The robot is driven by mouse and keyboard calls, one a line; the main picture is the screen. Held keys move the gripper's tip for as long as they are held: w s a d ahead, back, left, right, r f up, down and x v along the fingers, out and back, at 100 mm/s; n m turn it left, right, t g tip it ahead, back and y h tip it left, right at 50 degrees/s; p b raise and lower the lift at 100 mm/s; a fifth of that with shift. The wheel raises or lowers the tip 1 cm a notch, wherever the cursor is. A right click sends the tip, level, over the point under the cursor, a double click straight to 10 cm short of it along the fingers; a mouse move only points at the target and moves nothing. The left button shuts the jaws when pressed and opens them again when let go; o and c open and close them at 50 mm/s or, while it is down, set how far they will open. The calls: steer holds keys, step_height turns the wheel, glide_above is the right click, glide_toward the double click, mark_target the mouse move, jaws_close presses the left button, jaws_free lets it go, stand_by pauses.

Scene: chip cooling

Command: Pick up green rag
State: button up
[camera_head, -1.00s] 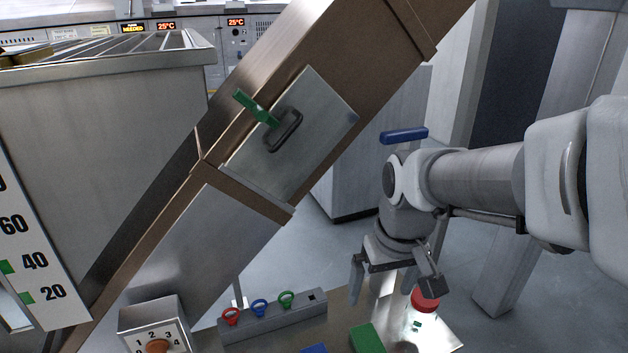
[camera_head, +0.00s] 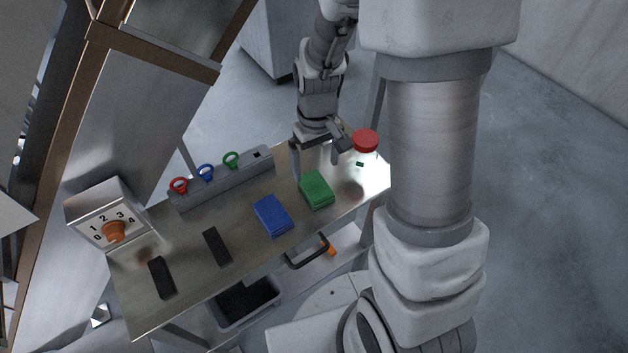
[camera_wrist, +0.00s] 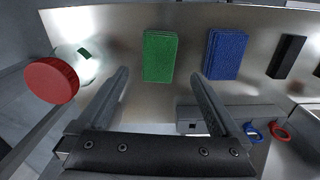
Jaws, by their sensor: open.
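The green rag (camera_head: 316,190) lies folded flat on the metal table (camera_head: 190,262), to the right of a folded blue rag (camera_head: 271,216). In the wrist view the green rag (camera_wrist: 160,56) is ahead of the fingers, between their lines. My gripper (camera_head: 318,164) is open and empty, above the back right part of the table, behind the green rag. In the wrist view my gripper (camera_wrist: 160,82) shows both fingers wide apart, with a gap between them and the rag.
A red-capped clear jar (camera_head: 366,142) stands right of my gripper. A grey holder (camera_head: 225,180) with red, blue and green rings runs along the back edge. A dial box (camera_head: 104,214) and two black pads (camera_head: 217,246) are at the left.

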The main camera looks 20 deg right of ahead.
mark_target(316, 185)
steer(key=shift+w+d+f, duration=0.1)
steer(key=shift+f, duration=1.85)
steer(key=shift+w+f, duration=0.1)
steer(key=shift+f, duration=1.8)
steer(key=c, duration=1.3)
steer(key=shift+r, duration=0.1)
steer(key=shift+r, duration=0.4)
steer(key=r, duration=0.3)
steer(key=shift+s+d+r, duration=0.1)
steer(key=shift+s+r, duration=0.1)
steer(key=shift+r, duration=0.15)
steer(key=s+d+r, duration=0.1)
steer(key=s+r, duration=0.1)
steer(key=s, duration=0.1)
steer(key=s+d+r, duration=0.2)
steer(key=s, duration=0.2)
steer(key=s+d+r, duration=0.1)
steer(key=s+r, duration=0.1)
steer(key=s, duration=0.1)
steer(key=shift+s+d+r, duration=0.15)
steer(key=shift+s+r, duration=0.05)
